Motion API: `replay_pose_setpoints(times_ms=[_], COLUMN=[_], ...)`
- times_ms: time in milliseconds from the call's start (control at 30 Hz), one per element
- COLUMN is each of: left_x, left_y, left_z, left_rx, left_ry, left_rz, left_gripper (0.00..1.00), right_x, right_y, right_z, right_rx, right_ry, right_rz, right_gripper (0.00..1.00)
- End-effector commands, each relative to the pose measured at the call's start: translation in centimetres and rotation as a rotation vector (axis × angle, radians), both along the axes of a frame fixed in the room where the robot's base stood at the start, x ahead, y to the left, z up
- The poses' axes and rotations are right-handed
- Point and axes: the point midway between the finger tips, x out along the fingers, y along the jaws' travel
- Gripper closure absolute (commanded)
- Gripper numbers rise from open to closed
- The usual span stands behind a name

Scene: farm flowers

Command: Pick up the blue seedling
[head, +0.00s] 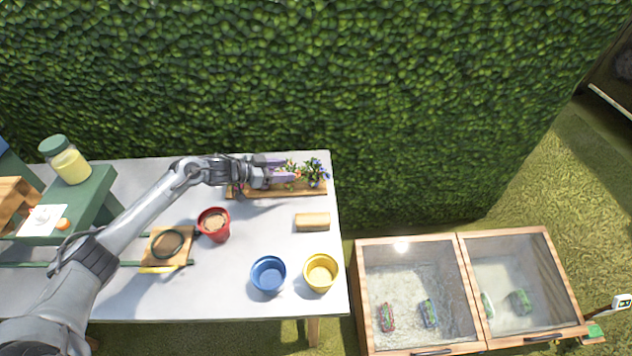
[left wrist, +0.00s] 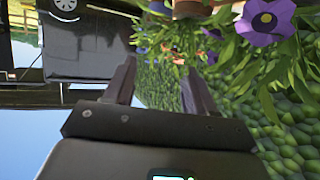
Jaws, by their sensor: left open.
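The blue seedling (head: 315,168) has blue flowers and green leaves and stands at the right end of a wooden tray (head: 308,192) at the back of the table. Red-orange flowers (head: 291,168) stand just left of it. My left gripper (head: 290,172) is open and reaches in from the left, level with the red-orange flowers and short of the blue seedling. In the left wrist view a violet-blue flower (left wrist: 264,21) is large at the upper right, outside the two fingers (left wrist: 158,78). Leaves and small reddish flowers lie beyond the fingers. My right gripper is not in view.
A green hedge (head: 300,80) rises behind. A glass-topped wooden box (head: 460,280) is at right.

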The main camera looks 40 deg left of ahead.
Motion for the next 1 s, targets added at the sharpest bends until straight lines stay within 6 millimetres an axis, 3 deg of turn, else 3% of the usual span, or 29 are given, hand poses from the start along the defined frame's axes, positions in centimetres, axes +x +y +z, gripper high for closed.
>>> replay_pose_setpoints(times_ms=[200, 467, 800, 1000], left_x=[2.2, 3.1, 6.2, 6.9], left_y=[-1.1, -1.8, -3.9, -4.3], left_z=[-1.0, -1.5, -3.0, -3.3], left_rx=[-0.001, 0.002, 0.001, 0.004], left_ry=[-0.002, -0.001, -0.001, -0.001], left_rz=[0.001, -0.001, 0.001, -0.001], left_gripper=[0.45, 0.45, 0.45, 0.45], right_x=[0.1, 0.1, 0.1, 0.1], right_y=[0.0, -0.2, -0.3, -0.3], right_z=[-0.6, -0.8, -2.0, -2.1], right_rx=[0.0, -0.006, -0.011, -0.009], right_ry=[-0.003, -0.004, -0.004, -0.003], right_rz=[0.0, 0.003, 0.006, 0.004], right_gripper=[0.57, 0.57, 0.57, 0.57])
